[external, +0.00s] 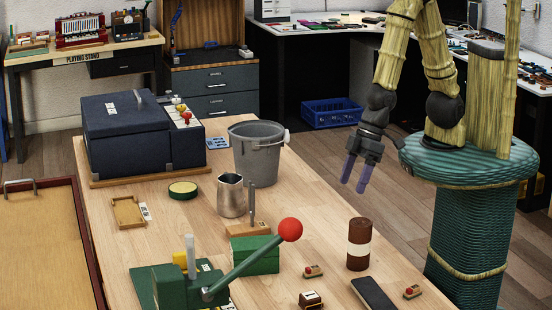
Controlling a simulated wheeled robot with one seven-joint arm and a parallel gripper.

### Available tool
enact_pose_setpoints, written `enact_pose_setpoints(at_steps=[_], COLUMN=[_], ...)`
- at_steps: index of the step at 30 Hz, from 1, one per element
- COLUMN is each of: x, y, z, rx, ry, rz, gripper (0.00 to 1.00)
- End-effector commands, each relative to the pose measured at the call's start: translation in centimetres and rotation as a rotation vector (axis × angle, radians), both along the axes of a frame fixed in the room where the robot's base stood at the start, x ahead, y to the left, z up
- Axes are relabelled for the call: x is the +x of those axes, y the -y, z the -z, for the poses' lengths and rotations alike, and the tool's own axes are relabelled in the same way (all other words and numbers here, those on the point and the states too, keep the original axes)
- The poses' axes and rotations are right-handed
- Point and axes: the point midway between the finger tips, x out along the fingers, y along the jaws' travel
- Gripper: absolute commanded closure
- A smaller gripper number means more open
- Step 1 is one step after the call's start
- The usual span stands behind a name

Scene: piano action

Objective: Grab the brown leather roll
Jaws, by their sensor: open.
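The brown leather roll (359,246) stands upright on the wooden table (150,250), near its right edge. It is a dark brown cylinder with a pale band around its middle. My gripper (355,176) hangs above and behind the roll in the picture, apart from it. Its two purple fingers point down and are spread with nothing between them. My gripper is open.
A black flat block (374,294) lies just in front of the roll. Small wooden pieces (313,271) lie to its left and right. A green lever press (190,282) with a red ball (290,230) stands left. A grey bucket (257,155) and metal jug (231,195) stand further back.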

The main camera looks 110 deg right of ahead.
Motion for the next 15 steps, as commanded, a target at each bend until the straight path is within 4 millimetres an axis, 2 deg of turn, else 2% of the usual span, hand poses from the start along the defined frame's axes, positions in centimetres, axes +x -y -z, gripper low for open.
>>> enact_pose_setpoints(at_steps=[1,6,9,15], x=[0.1,0.4,0.0,-1.0], y=[-2.1,-7.4,-9.0,-9.8], z=[0.9,3.8,5.3,8.1], rx=[0.006,0.019,0.011,-0.016], ry=[0.013,0.097,0.137,0.212], rz=[-0.003,0.035,0.073,0.171], gripper=[0.24,0.24,0.24,0.24])
